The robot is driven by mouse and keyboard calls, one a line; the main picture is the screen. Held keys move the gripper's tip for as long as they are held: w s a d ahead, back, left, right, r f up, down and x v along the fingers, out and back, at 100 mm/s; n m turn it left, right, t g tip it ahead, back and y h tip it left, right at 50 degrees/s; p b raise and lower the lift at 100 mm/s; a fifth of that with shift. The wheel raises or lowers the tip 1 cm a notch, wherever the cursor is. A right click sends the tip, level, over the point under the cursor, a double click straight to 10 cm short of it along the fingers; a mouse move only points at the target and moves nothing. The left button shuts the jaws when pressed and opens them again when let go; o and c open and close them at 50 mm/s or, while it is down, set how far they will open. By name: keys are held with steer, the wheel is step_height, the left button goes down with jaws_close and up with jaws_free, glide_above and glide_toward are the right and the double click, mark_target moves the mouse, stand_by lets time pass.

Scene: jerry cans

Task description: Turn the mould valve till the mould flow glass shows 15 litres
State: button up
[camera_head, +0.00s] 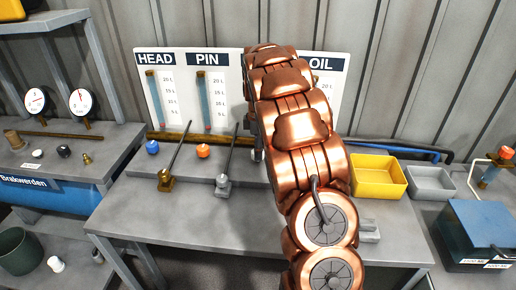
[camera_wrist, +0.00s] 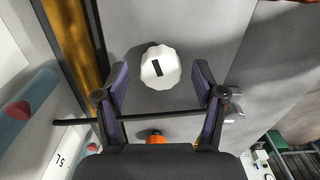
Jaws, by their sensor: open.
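In the wrist view a white, scalloped knob (camera_wrist: 160,67) with a black bar mark lies between the fingertips of my gripper (camera_wrist: 160,78). The gripper is open, one finger on each side of the knob, with gaps visible. The bar mark points roughly up and down the picture. No label for this knob shows. In the head view my arm covers the knob, my gripper and the board between the PIN board (camera_head: 208,92) and the OIL board (camera_head: 322,63). A teal glass tube with a red part (camera_wrist: 18,111) shows at the wrist view's left; whose it is and its reading I cannot tell.
A dark rod (camera_wrist: 150,114) crosses the wrist view below the knob, near an orange knob (camera_wrist: 157,138). On the bench stand a blue knob (camera_head: 152,147), a brass lever (camera_head: 165,181) and a grey lever (camera_head: 222,186). A yellow bin (camera_head: 378,176) stands right of my arm.

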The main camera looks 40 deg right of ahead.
steer(key=shift+f, duration=0.4)
